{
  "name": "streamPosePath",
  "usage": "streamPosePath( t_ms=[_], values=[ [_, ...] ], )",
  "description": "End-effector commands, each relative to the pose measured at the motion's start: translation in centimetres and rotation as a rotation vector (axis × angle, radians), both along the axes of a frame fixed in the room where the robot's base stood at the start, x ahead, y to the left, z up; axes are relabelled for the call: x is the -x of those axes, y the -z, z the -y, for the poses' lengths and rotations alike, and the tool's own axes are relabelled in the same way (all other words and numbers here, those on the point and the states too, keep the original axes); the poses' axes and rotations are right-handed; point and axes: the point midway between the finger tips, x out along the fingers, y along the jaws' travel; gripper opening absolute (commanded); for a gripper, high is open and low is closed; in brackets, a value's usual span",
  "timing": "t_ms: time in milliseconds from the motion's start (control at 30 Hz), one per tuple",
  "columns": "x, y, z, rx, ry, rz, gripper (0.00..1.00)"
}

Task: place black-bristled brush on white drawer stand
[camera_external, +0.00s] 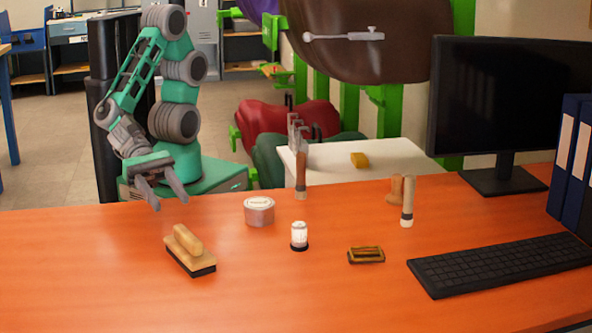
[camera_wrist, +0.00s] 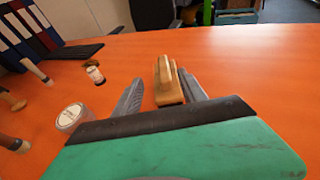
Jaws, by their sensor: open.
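The black-bristled brush (camera_external: 188,247) has a wooden body and handle and stands bristles down at the left of the orange table. In the wrist view the brush (camera_wrist: 168,82) shows between and beyond the fingers. My gripper (camera_external: 170,204) is open and empty, above the table's far edge, behind and above the brush. Its two fingers also show in the wrist view (camera_wrist: 159,80). The white drawer stand (camera_external: 418,160) is behind the table; its white top shows, with a yellow block (camera_external: 359,160) on it. Its front is hidden by the table.
A keyboard (camera_external: 500,262) and monitor (camera_external: 500,100) are at right. The front left is clear.

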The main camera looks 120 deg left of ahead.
Motion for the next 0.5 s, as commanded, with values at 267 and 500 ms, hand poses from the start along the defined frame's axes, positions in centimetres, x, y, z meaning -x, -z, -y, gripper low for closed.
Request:
streamPosePath(
  t_ms=[267, 500],
  values=[
    [-2.1, 5.0, 1.1, 0.103, 0.015, 0.281, 0.49],
    [-5.0, 4.3, 2.2, 0.112, 0.014, 0.292, 0.49]
  ],
)
